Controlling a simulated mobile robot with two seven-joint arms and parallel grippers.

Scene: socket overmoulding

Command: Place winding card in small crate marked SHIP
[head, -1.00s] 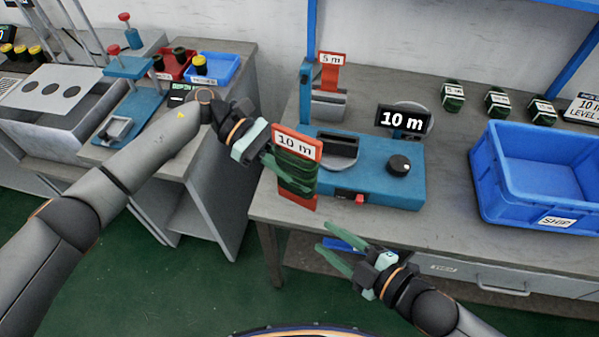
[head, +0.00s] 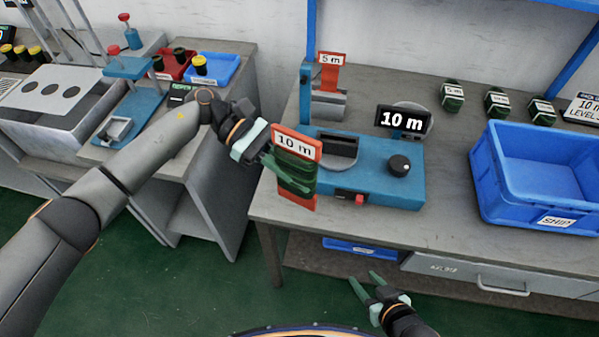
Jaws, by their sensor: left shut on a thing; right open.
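The winding card (head: 297,148) is orange-red, marked 10 m, with dark green cable wound around its middle. My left gripper (head: 290,178) is shut on it and holds it upright in front of the blue machine's left end. The blue crate marked SHIP (head: 557,221) stands on the bench at the right, and its visible inside looks empty. My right gripper (head: 366,281) is open and empty, low in front of the bench, well apart from the card and the crate.
The blue winding machine (head: 385,180) with a 10 m display (head: 402,118) stands between card and crate. A 5 m card (head: 331,73) stands behind it. Several green coils (head: 497,103) lie at the back. A drawer (head: 470,275) is under the bench top.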

